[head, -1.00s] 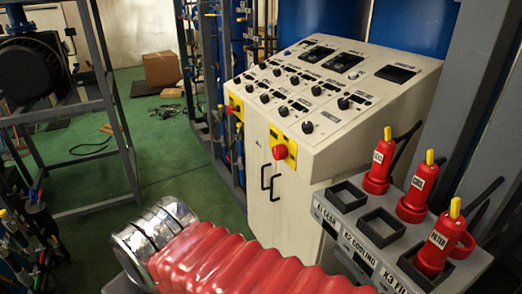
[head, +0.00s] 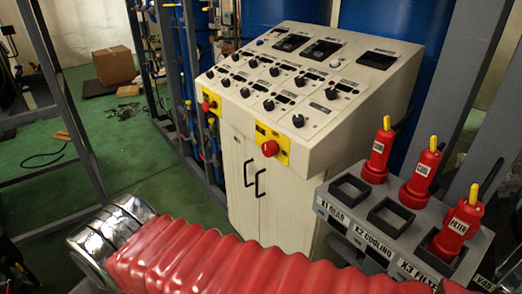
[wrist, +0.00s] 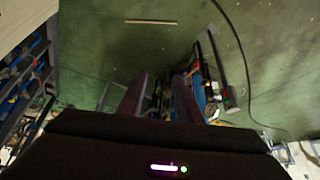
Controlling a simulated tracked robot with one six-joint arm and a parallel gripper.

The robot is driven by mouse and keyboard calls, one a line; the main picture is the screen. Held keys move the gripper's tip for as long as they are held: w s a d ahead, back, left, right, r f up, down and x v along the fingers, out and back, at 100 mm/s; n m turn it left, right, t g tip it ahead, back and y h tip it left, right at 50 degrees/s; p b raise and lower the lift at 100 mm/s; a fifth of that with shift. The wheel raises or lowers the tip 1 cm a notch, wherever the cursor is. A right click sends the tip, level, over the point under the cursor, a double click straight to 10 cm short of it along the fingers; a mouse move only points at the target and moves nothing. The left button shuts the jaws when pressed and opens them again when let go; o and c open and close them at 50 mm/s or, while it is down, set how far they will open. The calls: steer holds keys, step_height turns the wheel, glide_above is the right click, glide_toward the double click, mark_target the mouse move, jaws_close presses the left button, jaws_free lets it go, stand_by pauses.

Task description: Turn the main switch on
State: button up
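A cream control cabinet (head: 268,190) with a sloped panel stands in the middle of the head view. A red knob (head: 270,148) on a yellow plate is on its front edge. A second red knob (head: 206,106) on a yellow plate is at the panel's left corner. I cannot tell which one is the main switch. My gripper (wrist: 158,92) shows in the wrist view, with its two dark fingers apart and nothing seen between them. It points at green floor and equipment. It is not visible in the head view, so its distance to the knobs is unclear.
A grey rack (head: 400,225) with several red yellow-tipped tools stands right of the cabinet. Metal frames (head: 72,110) stand on the left. A cardboard box (head: 114,66) is at the back. Green floor (head: 130,160) is open left of the cabinet. My red-sleeved arm crosses the foreground.

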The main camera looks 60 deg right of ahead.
steer(key=shift+o, duration=1.4)
steer(key=shift+d+f, duration=0.1)
steer(key=shift+d, duration=0.2)
steer(key=o, duration=0.3)
steer(key=d+f+n+g+h, duration=0.1)
steer(key=d, duration=0.2)
steer(key=d+f+n+g+h, duration=0.1)
steer(key=d, duration=0.2)
steer(key=d+f+g+h, duration=0.1)
steer(key=d+g, duration=0.1)
steer(key=d, duration=0.1)
steer(key=shift+s+d+n, duration=0.15)
steer(key=shift+s+n, duration=0.2)
steer(key=shift+n, duration=0.05)
steer(key=n+g+h, duration=1.1)
steer(key=n+h, duration=0.1)
steer(key=h, duration=0.1)
glide_toward(265, 149)
steer(key=v, duration=0.4)
steer(key=shift+a+r, duration=0.2)
steer(key=shift+r, duration=0.15)
steer(key=x, duration=1.3)
steer(key=shift+s+d+f, duration=0.15)
steer(key=shift+d+f, duration=0.2)
steer(key=shift+d, duration=0.05)
